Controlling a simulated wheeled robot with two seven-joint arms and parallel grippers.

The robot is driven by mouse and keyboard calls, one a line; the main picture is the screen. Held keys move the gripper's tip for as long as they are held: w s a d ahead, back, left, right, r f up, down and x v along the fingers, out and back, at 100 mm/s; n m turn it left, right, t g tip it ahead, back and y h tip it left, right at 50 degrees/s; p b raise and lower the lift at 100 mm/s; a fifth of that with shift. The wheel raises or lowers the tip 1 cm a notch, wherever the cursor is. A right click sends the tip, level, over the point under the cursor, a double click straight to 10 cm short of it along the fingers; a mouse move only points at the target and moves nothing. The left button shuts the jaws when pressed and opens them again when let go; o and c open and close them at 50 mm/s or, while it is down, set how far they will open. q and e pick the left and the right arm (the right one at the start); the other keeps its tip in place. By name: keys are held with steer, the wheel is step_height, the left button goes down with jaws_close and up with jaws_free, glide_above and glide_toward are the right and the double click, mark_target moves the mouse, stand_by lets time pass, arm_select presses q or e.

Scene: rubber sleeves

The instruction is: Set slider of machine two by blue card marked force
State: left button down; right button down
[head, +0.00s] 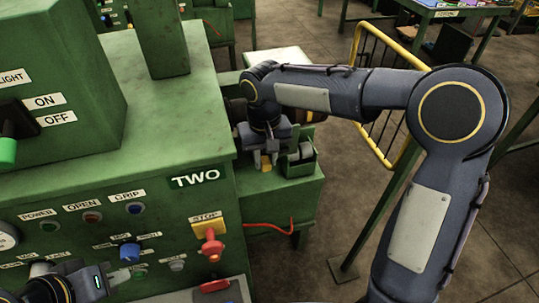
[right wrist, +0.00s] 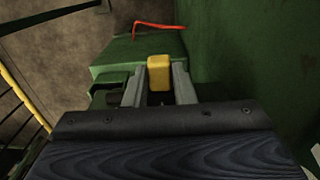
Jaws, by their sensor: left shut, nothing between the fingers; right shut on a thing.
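Machine two (head: 165,150) is a green cabinet with a TWO sign, at left in the head view. A low green ledge (head: 285,195) adjoins its right side. My right gripper (head: 265,162) reaches down over this ledge and is shut on a yellow block, seemingly the slider's knob. In the right wrist view the yellow block (right wrist: 159,72) sits between the two grey fingers. The slider's scale is hidden. My left gripper (head: 108,278) is shut and empty, low in front of the machine's button panel. I cannot make out a blue force card.
The panel has a red STOP button (head: 212,247), a blue knob (head: 129,252) and several small buttons. A yellow-framed rack (head: 402,155) stands right of the ledge, behind my right arm. A red cable (head: 270,227) hangs at the ledge. A table with coloured items (head: 450,4) is far right.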

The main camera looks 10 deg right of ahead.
steer(key=c, duration=1.2)
jaws_free()
steer(key=shift+a, duration=0.3)
steer(key=shift+d+r, duration=0.1)
steer(key=shift+r, duration=0.05)
step_height(320, 180, up, 8)
steer(key=shift+f, duration=0.2)
steer(key=s+d+t+y, duration=0.2)
steer(key=s+d, duration=0.7)
steer(key=s, duration=0.3)
steer(key=s+f+m+t+y, duration=0.1)
steer(key=s+f+m+t, duration=0.1)
steer(key=s+f, duration=0.4)
steer(key=s+t, duration=0.1)
steer(key=s, duration=0.3)
steer(key=shift+s+d+t+y, duration=0.15)
steer(key=shift+d+t+y, duration=0.15)
steer(key=shift+d+y, duration=0.1)
